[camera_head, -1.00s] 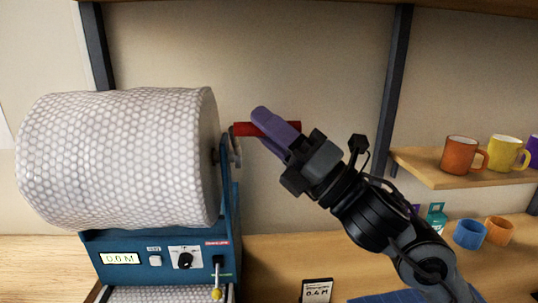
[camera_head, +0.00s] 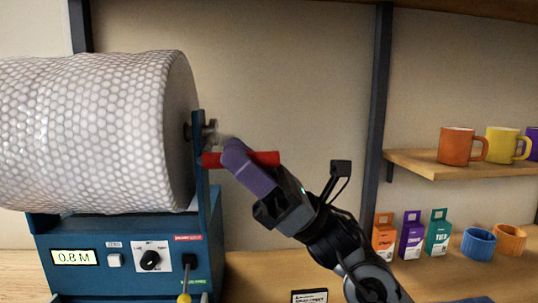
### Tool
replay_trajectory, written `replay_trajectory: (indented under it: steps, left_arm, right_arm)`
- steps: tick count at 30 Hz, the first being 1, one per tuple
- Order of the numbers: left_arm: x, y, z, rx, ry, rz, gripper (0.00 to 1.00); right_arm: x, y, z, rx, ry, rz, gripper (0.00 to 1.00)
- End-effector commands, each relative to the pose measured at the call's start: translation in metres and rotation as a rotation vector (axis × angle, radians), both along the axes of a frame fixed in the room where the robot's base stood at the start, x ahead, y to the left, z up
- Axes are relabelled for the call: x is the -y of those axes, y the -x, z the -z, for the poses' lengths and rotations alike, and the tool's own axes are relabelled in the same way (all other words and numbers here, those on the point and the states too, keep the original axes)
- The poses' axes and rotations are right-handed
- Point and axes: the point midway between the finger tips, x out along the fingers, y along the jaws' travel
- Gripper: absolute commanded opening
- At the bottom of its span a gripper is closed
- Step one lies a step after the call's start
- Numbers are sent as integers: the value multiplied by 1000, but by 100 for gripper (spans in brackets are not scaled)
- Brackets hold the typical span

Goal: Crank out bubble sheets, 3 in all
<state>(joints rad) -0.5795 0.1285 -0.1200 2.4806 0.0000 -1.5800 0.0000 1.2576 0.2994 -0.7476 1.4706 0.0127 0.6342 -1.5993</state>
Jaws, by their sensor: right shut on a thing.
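A large roll of white bubble wrap (camera_head: 90,135) sits on a blue dispenser (camera_head: 120,232) at the left. The dispenser's display (camera_head: 73,257) reads 0.8 M. A black knob (camera_head: 149,260) and a lever with a yellow tip (camera_head: 186,280) are on its front. My right gripper (camera_head: 238,158), with purple fingers, is shut on the red crank handle (camera_head: 265,158) at the roll's right side. The crank arm is blurred. My left gripper is not in view. The sheet outlet is cut off below the frame.
A small black sign (camera_head: 309,296) stands at the front edge of the view, its text too small to read. Small boxes (camera_head: 411,234) and blue and orange rings (camera_head: 479,243) stand on the right. Mugs (camera_head: 457,146) sit on a shelf (camera_head: 440,168) above.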

Motion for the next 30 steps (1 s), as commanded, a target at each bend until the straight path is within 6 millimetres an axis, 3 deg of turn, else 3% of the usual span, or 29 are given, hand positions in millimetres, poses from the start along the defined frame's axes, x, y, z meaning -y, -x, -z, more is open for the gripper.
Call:
replay_trajectory:
  steps: [3,9,26,27,30]
  left_arm:
    - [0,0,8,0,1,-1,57]
    - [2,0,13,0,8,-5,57]
    - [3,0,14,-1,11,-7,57]
    - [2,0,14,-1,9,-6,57]
    - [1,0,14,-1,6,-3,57]
  right_arm:
    - [-5,-3,13,58,1,-8,0]
    - [-8,-3,20,124,-4,-12,0]
    - [-9,-4,23,148,-4,-15,0]
    - [-9,-4,22,148,-4,-14,34]
    - [-8,-4,22,149,-5,-15,47]
